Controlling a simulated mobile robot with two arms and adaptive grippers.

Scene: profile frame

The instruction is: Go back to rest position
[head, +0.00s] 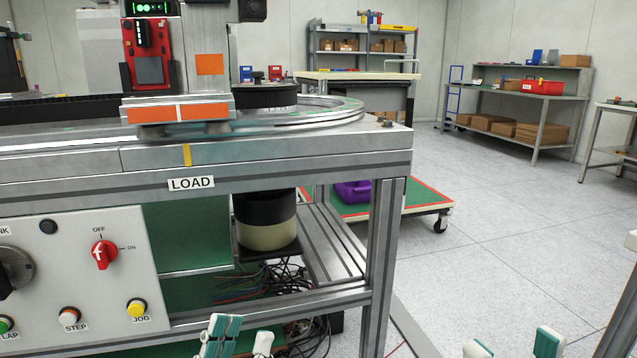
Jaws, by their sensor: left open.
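My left gripper (243,340) shows at the bottom edge of the head view, left of the middle. Its two fingertips, with teal and white parts, stand apart with nothing seen between them. My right gripper (513,346) shows at the bottom edge on the right. Its fingertips are spread wide apart and only the tips are in view. The rest of both grippers is cut off by the picture edge.
The machine's control panel (75,275) has a red switch (104,254) and several buttons. Its corner post (382,265) stands between the grippers in the picture. A cart (415,199) with a purple bin (353,191) is behind. Open floor (510,240) lies to the right.

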